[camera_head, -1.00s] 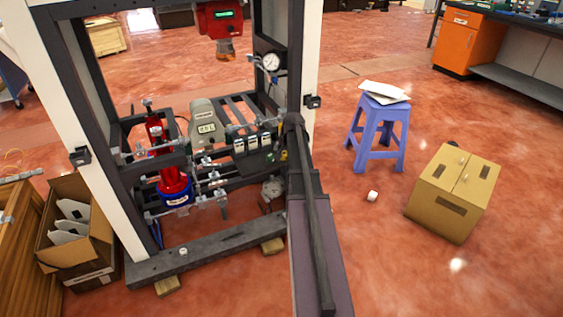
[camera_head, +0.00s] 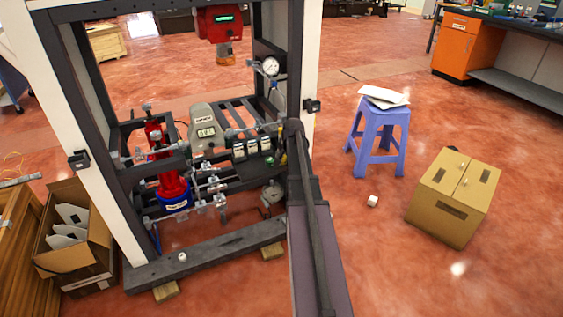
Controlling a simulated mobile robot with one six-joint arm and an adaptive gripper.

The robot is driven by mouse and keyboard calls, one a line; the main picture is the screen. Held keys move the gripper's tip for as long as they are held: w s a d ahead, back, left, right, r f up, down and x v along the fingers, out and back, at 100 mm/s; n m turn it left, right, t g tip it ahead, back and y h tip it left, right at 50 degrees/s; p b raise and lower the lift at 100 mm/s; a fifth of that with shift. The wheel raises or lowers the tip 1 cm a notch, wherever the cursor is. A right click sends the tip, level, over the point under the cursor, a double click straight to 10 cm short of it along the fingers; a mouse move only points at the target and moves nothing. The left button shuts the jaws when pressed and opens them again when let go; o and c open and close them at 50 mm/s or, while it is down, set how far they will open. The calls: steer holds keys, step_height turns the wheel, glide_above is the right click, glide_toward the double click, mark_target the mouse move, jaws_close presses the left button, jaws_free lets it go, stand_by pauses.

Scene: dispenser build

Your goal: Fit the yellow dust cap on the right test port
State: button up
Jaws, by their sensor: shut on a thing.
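My dark arm rises from the bottom middle along the right post of the rig and ends against its frame. My gripper cannot be made out; it is hidden behind the arm and post or lost among the dark parts. The yellow dust cap cannot be picked out with certainty. The rig (camera_head: 205,262) holds a red and blue cylinder (camera_head: 172,187), a grey unit with a display (camera_head: 206,132), and silver pipe fittings (camera_head: 208,186). The right test port cannot be singled out among these small fittings.
A round gauge (camera_head: 271,67) and a red head (camera_head: 219,22) sit high on the rig. A blue stool (camera_head: 377,140) with papers, a small white block (camera_head: 373,201) and a cardboard box (camera_head: 453,197) stand right. An open carton (camera_head: 75,262) stands left.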

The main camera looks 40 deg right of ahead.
mark_target(284, 157)
steer(key=shift+r, duration=0.1)
steer(key=shift+r+p, duration=2.65)
steer(key=shift+p, duration=0.1)
